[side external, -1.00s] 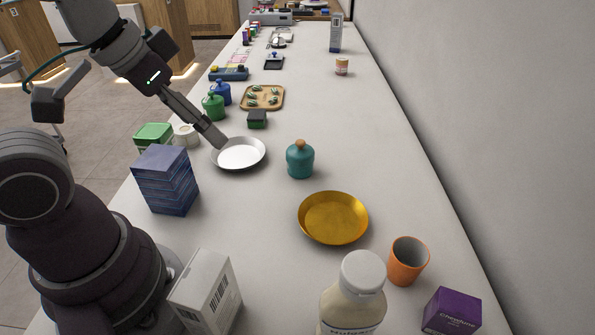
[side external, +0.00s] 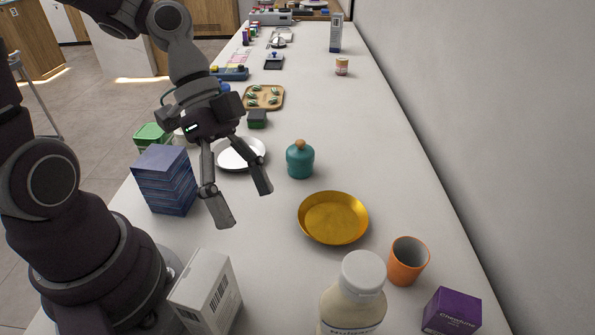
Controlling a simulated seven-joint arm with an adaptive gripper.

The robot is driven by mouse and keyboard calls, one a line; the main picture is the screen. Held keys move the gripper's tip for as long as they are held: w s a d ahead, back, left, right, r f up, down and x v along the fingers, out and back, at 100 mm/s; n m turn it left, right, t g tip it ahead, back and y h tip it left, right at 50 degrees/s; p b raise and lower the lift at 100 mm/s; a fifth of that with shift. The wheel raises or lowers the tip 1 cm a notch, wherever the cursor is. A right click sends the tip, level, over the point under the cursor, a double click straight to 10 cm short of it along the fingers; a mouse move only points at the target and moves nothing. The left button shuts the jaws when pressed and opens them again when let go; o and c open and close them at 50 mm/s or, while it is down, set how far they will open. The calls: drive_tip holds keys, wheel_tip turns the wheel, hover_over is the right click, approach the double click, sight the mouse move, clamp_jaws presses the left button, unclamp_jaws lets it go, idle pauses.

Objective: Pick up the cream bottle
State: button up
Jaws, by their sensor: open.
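The cream bottle (side external: 350,306) stands upright at the bottom of the side external view, with a white cap and a label; its base is cut off by the frame edge. My gripper (side external: 244,208) is open and empty, its two fingers spread and pointing down. It hangs above the counter, up and to the left of the bottle and clearly apart from it, between the blue box stack and the gold dish.
A gold dish (side external: 333,218) and an orange cup (side external: 408,261) stand near the bottle. A purple box (side external: 452,311) is to its right, a white box (side external: 207,294) to its left. A teal jar (side external: 300,160), white plate (side external: 249,148) and blue box stack (side external: 165,180) lie farther back. The wall bounds the right.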

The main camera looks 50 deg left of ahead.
drive_tip(key=w+d+r+m+t+h, duration=0.15)
drive_tip(key=d+r+m+h, duration=0.3)
drive_tip(key=r+h, duration=0.6)
approach(345, 261)
drive_tip(key=d+f, duration=0.1)
drive_tip(key=d, duration=0.1)
drive_tip(key=shift+h, duration=0.25)
drive_tip(key=d, duration=0.3)
drive_tip(key=w+d, duration=0.1)
drive_tip(key=d, duration=0.5)
drive_tip(key=shift+w+d+f, duration=0.15)
drive_tip(key=shift+d+f, duration=0.1)
drive_tip(key=shift+d, duration=0.05)
drive_tip(key=shift+c, duration=0.3)
clamp_jaws()
